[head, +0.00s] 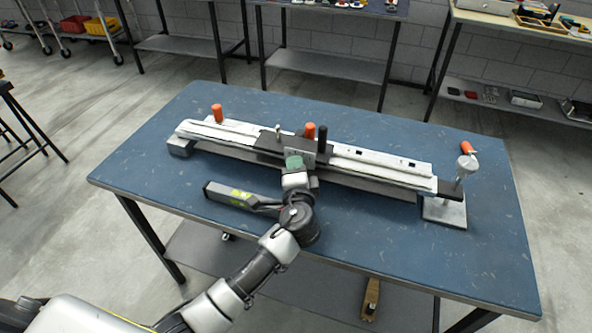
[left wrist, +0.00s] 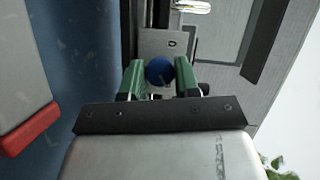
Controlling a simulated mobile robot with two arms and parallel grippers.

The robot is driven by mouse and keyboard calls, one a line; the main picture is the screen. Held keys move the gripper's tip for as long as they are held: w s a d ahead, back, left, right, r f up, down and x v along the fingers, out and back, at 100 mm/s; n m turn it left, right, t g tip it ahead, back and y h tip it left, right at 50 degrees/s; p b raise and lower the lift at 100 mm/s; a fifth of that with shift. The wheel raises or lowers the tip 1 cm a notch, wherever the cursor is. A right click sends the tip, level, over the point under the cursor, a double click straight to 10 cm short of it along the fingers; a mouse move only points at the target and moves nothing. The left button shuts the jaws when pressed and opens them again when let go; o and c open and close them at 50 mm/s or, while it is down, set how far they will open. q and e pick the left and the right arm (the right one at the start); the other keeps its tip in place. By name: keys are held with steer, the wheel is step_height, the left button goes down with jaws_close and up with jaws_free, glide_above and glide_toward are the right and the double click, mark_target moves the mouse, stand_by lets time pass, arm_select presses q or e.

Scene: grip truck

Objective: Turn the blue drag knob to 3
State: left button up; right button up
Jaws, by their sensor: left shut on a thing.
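The blue drag knob (left wrist: 160,72) sits on a grey plate (left wrist: 158,43) in the left wrist view. My left gripper (left wrist: 160,78) has its green fingers on either side of the knob, shut on it. In the head view my left gripper (head: 294,162) reaches the front of the dark carriage (head: 270,142) on the long metal rail device (head: 375,163); the knob is hidden there behind the gripper. I cannot read any number or scale around the knob. My right gripper is in neither view.
The device stands on a blue table (head: 390,236). Orange handles (head: 217,112) and a black handle (head: 322,139) stick up from it. The table's front right is clear.

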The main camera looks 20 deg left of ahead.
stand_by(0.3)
arm_select(q)
steer(key=o, duration=0.9)
steer(key=shift+s, duration=0.1)
steer(key=shift+f, duration=0.1)
